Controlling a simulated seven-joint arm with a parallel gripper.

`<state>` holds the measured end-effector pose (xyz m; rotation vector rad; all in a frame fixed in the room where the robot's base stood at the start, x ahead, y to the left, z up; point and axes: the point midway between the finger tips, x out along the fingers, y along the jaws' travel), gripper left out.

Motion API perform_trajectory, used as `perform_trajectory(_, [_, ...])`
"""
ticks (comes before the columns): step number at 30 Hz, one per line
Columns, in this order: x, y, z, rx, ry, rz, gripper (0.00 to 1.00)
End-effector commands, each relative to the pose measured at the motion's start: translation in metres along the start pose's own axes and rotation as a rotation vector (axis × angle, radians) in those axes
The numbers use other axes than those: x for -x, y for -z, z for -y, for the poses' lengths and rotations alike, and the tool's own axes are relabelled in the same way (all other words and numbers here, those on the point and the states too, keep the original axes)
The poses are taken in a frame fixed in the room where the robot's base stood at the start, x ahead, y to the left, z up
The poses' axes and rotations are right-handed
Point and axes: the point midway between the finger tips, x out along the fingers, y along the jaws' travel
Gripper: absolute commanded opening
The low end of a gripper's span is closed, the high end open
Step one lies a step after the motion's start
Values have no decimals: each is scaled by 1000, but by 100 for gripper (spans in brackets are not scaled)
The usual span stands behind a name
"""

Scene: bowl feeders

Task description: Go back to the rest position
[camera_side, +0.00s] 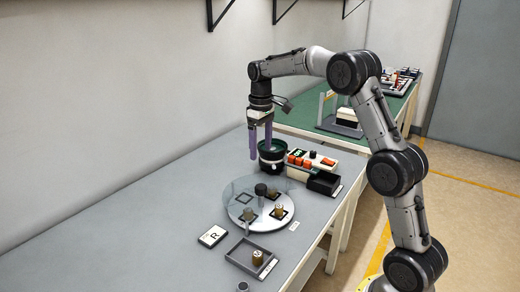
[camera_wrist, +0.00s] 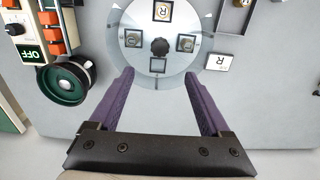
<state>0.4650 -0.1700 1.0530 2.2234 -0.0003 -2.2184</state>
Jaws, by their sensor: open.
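My gripper (camera_side: 261,140) points down above the table, its two purple fingers apart and nothing between them. In the wrist view my gripper (camera_wrist: 160,80) shows the same open fingers, with the edge of the round turntable (camera_wrist: 195,80) between and beyond the tips. In the side view the turntable (camera_side: 240,222) stands in front of my gripper, with a black knob (camera_side: 260,190) at its middle and small brass-coloured parts (camera_side: 278,211) on dark square pads. I cannot tell the exact height of my fingers over the table.
A grey tray (camera_side: 240,264) with one part and an R card (camera_side: 212,236) lie nearer. The table's left side is clear.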

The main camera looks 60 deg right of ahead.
Motion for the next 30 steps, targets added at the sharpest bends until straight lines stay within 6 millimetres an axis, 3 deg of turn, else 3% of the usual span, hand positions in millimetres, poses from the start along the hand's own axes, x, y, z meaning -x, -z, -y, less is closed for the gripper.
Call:
perform_trajectory(2, [5, 2, 5, 11, -4, -10, 81])
perform_trajectory(7, [57, -6, 31, 57, -33, -100, 81])
perform_trajectory(12, [109, -50, 74, 115, -56, -191, 81])
perform_trajectory(16, [132, -92, 102, 139, -65, -256, 81])
perform_trajectory(23, [142, -173, 141, 157, -66, -367, 81])
perform_trajectory(26, [134, -209, 153, 154, -60, -413, 81])
perform_trajectory(30, [108, -256, 165, 136, -44, -468, 81])
